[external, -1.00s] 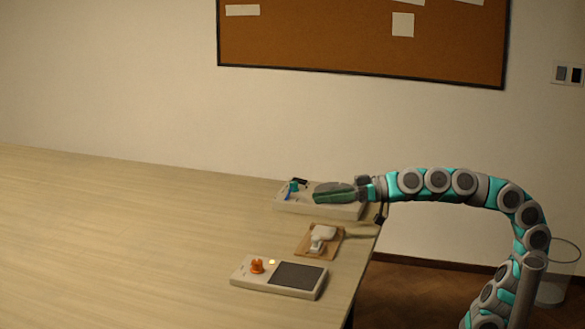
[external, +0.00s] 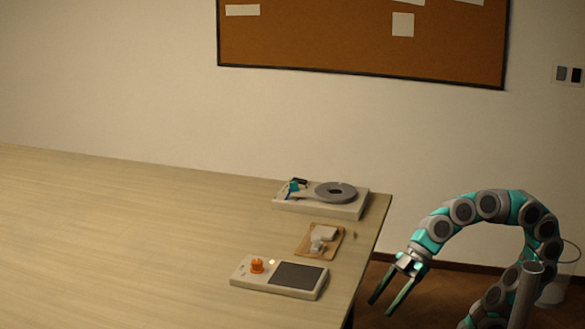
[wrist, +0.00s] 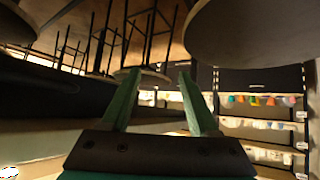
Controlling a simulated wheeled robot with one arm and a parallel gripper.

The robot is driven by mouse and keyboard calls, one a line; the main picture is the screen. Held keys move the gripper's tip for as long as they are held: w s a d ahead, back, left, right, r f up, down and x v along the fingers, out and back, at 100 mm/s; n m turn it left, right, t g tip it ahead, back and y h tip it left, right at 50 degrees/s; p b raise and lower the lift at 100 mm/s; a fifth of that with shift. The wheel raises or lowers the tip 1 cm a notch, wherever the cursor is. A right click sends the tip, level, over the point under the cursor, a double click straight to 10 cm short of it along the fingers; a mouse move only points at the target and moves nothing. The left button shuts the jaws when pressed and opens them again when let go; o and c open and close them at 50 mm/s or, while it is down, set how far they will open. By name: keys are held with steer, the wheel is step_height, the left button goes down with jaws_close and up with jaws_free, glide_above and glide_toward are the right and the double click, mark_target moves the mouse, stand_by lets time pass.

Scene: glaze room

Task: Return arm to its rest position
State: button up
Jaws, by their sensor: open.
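My gripper (external: 383,299) hangs past the right edge of the table in the external view. Its two green fingers point down and to the left, apart, with nothing between them. In the wrist view my gripper (wrist: 160,85) also shows its two fingers spread and empty. My arm arches up and over from the lower right.
The table (external: 130,230) holds a white device with a grey disc (external: 336,192), a brown board with a white part (external: 320,240), and a white box with an orange knob (external: 257,266). A bin (external: 553,290) stands behind my arm. The table's left is clear.

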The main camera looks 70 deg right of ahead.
steer(key=s+d+f+m+g+h, duration=0.1)
steer(key=d+f+m+g+h, duration=0.15)
steer(key=d+f, duration=0.4)
steer(key=s+d+f+m+g+h, duration=0.1)
steer(key=d+f+m+h, duration=0.2)
steer(key=f, duration=0.6)
steer(key=s+d+f+m+g+h, duration=0.2)
steer(key=s+d+f+m+g, duration=0.2)
steer(key=d, duration=0.8)
steer(key=s+f+m, duration=0.2)
steer(key=s+f, duration=0.2)
steer(key=f, duration=0.1)
steer(key=shift+s+f, duration=0.3)
steer(key=shift+f, duration=0.1)
steer(key=shift+h, duration=0.25)
steer(key=shift+c, duration=0.2)
